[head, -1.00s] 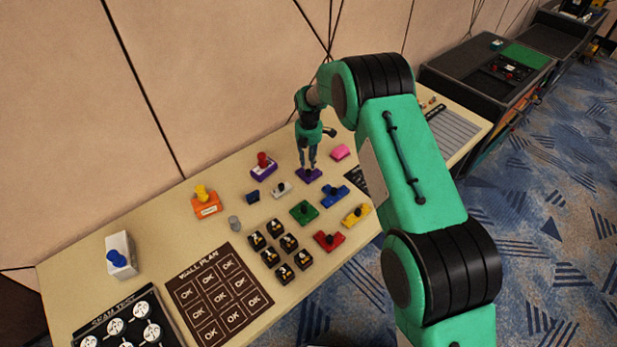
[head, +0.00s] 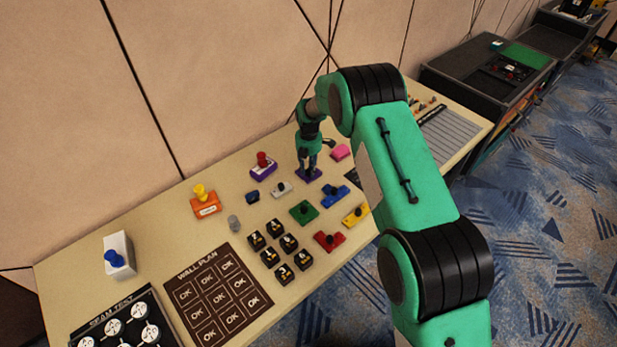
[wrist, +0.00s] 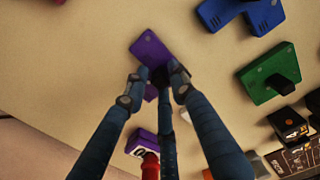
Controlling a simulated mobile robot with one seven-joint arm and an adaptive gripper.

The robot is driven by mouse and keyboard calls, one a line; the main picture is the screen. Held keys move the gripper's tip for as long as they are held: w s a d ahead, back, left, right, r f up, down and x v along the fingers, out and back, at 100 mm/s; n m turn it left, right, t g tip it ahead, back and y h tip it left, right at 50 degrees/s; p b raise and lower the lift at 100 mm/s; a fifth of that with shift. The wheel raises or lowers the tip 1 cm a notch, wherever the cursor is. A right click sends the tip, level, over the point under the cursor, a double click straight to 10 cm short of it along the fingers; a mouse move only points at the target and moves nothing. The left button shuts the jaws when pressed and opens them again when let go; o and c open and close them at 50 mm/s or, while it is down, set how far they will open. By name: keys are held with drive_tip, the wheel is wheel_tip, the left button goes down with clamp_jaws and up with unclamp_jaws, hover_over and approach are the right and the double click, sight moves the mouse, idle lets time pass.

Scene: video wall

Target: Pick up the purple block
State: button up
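The purple block (head: 316,177) lies flat on the table, under my gripper (head: 309,168). In the wrist view the purple block (wrist: 149,47) shows beyond the fingertips, with a dark knob on it between them. Purple shows between the left finger and the knob. The fingers hide part of the block and knob. I cannot tell whether the right finger touches the knob.
A blue block (head: 335,196), a green block (head: 304,212) and a pink piece (head: 340,152) lie nearby. A purple base with a red knob (head: 263,165) stands to the left. Several black number blocks (head: 270,258) and a wall plan board (head: 217,298) are nearer the front.

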drive_tip(key=shift+f, duration=0.4)
clamp_jaws()
idle(0.4)
